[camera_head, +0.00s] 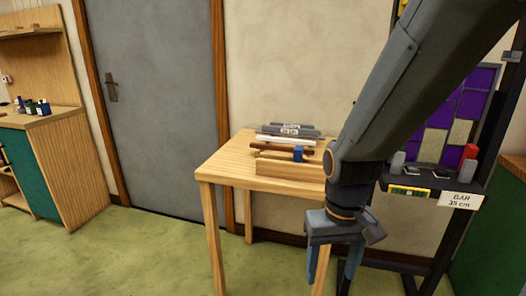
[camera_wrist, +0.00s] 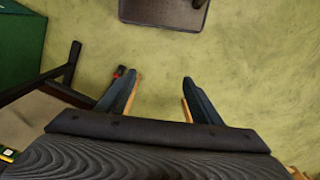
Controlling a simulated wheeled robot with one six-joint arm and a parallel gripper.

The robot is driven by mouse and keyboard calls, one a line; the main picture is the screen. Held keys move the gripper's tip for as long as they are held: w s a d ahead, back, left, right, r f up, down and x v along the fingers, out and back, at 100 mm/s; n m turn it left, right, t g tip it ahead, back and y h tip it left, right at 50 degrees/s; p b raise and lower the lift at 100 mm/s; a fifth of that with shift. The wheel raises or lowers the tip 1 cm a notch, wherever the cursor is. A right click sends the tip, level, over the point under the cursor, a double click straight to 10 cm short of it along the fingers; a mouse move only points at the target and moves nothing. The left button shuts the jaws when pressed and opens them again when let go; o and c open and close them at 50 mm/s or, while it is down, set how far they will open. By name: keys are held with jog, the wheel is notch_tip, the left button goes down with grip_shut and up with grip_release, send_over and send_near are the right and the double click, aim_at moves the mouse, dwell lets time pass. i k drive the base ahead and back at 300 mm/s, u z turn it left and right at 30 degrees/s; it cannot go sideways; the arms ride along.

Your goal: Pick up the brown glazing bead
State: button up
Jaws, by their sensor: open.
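In the head view, several long bars lie on a small wooden table. A brown bar (camera_head: 286,146), which looks like the glazing bead, lies there with a white bar (camera_head: 285,139) and grey bars (camera_head: 290,130) behind it. A lighter wooden strip with a blue block (camera_head: 298,153) lies in front. My gripper (camera_head: 334,284) hangs pointing down, in front of the table's right side in the picture, apart from the bars. In the wrist view my gripper (camera_wrist: 158,97) is open and empty, with only floor between its fingers. My arm hides the table's right end.
The wooden table (camera_head: 225,163) stands against the wall. To its right, a dark stand holds a purple and cream leaded panel (camera_head: 467,108) above a ledge with a sign (camera_head: 461,200) reading "BAR 35 cm". A green cabinet (camera_head: 32,172) stands far left. The floor left of the table is clear.

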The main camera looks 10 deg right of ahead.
aim_at(252, 145)
jog(key=u, duration=1.35)
jog(key=i, duration=0.95)
jog(key=z, duration=1.35)
